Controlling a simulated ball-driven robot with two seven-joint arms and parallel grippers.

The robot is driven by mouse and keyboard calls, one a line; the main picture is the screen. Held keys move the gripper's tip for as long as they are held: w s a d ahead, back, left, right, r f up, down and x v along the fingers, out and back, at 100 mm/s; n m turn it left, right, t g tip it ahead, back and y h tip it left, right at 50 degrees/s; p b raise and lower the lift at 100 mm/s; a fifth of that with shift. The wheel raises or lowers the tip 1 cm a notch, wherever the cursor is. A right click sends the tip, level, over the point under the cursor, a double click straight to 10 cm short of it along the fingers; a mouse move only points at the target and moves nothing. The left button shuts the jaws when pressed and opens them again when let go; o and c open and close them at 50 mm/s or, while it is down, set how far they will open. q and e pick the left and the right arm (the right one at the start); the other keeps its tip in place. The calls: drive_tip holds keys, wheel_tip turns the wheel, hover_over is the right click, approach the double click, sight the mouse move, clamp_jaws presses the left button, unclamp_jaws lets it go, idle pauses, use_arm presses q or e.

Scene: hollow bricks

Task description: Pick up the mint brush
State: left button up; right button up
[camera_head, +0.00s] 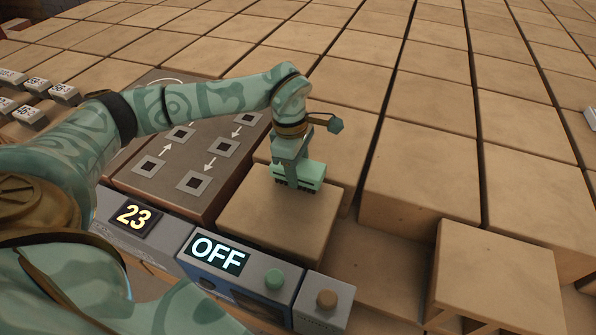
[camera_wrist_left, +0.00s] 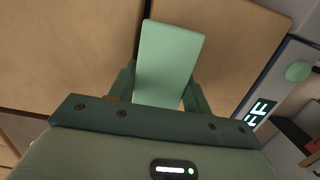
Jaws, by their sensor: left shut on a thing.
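The mint brush (camera_head: 313,172) is a pale green block with dark bristles along its underside. It is at the tan block (camera_head: 285,220) behind the OFF panel; I cannot tell whether the bristles touch the block's top. My left gripper (camera_head: 293,169) points down from above and is shut on the brush. In the left wrist view, the brush (camera_wrist_left: 168,50) stands out between the two fingers of the left gripper (camera_wrist_left: 160,88), its smooth pale face toward the camera. The fingers partly hide its lower part. My right gripper is not in view.
A panel reading OFF (camera_head: 219,255) with a green button (camera_head: 275,279) stands in front of the block. Beside it are a 23 display (camera_head: 133,216) and a brown knob (camera_head: 327,299). An arrow-marked board (camera_head: 170,150) lies left. Tan blocks of uneven height fill the right.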

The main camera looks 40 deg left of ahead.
sight(300, 168)
use_arm(q)
drive_tip(key=shift+r, duration=0.3)
drive_tip(key=r, duration=0.1)
drive_tip(key=r+p, duration=0.1)
drive_tip(key=r, duration=0.2)
drive_tip(key=shift+s+d+p, duration=0.2)
drive_tip(key=shift+s+p, duration=0.1)
drive_tip(key=shift+p, duration=0.05)
drive_tip(key=s+d+r+p, duration=0.2)
drive_tip(key=s+d+r, duration=0.4)
drive_tip(key=s, duration=0.5)
wheel_tip(300, 168, up, 2)
drive_tip(key=shift+s+d+r+p, duration=0.2)
drive_tip(key=shift+s+r+p, duration=0.05)
drive_tip(key=shift+s+p, duration=0.1)
